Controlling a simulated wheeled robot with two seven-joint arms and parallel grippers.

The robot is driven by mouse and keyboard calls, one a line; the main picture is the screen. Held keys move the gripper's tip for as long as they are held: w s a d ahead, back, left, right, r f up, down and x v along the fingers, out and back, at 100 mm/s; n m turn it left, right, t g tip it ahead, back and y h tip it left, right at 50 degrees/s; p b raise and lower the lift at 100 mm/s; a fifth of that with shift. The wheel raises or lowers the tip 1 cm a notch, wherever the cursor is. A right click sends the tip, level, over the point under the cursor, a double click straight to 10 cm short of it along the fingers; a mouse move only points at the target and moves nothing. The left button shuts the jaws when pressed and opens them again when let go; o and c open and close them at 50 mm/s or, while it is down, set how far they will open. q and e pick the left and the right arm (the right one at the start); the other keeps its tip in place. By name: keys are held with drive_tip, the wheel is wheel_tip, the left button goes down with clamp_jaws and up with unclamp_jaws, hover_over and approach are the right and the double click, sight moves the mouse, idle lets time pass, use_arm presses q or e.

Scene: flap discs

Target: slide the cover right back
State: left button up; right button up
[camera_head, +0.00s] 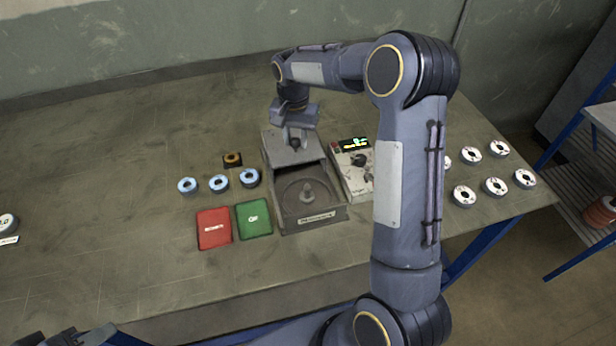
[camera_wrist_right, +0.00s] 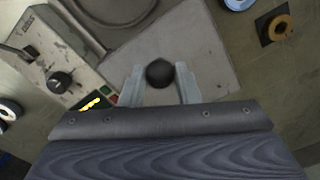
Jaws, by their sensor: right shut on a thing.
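The grey cover (camera_head: 284,154) sits over the back part of the grey box (camera_head: 338,214) in the middle of the table. The front part of the box is uncovered and shows a round recess with a post (camera_head: 306,192) in its middle. My right gripper (camera_head: 297,138) is at the cover and shut on its dark round knob (camera_wrist_right: 160,73), with a finger on each side in the right wrist view. Part of my left gripper (camera_head: 62,338) shows at the bottom left edge, too cut off to read its jaws.
Red (camera_head: 214,228) and green (camera_head: 254,218) pads lie left of the box, with several blue-topped discs (camera_head: 218,183) behind them. A tester (camera_head: 352,170) stands close on the right. Several white discs (camera_head: 496,186) lie farther right.

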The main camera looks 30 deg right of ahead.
drive_tip(key=o, duration=0.8)
drive_tip(key=shift+c, duration=0.2)
drive_tip(key=shift+r, duration=0.1)
wheel_tip(320, 180, up, 8)
drive_tip(key=p, duration=0.6)
